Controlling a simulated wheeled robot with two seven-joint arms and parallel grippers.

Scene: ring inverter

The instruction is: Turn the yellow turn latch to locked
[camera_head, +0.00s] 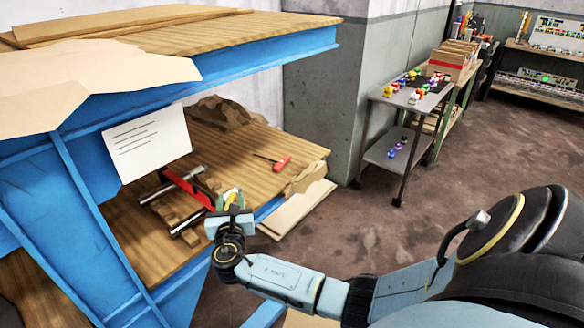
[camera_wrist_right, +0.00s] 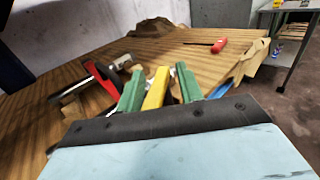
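The yellow latch (camera_wrist_right: 156,88) shows in the wrist view as a narrow upright yellow piece. The two green fingers of my right gripper (camera_wrist_right: 160,76) stand on either side of it. A gap shows between the yellow piece and the right finger; contact on the left side is unclear. In the head view my right gripper (camera_head: 230,200) is at the front edge of the wooden shelf, beside a red and metal device (camera_head: 188,186). There the latch is mostly hidden by the gripper, and its locked or unlocked position cannot be read. My left gripper is not in view.
A red-handled tool (camera_head: 281,162) lies on the wooden shelf (camera_head: 245,146) behind the device. A blue steel frame (camera_head: 290,58) and a white paper sheet (camera_head: 147,143) are above and left. A grey cart (camera_head: 392,96) with small toys stands on open floor.

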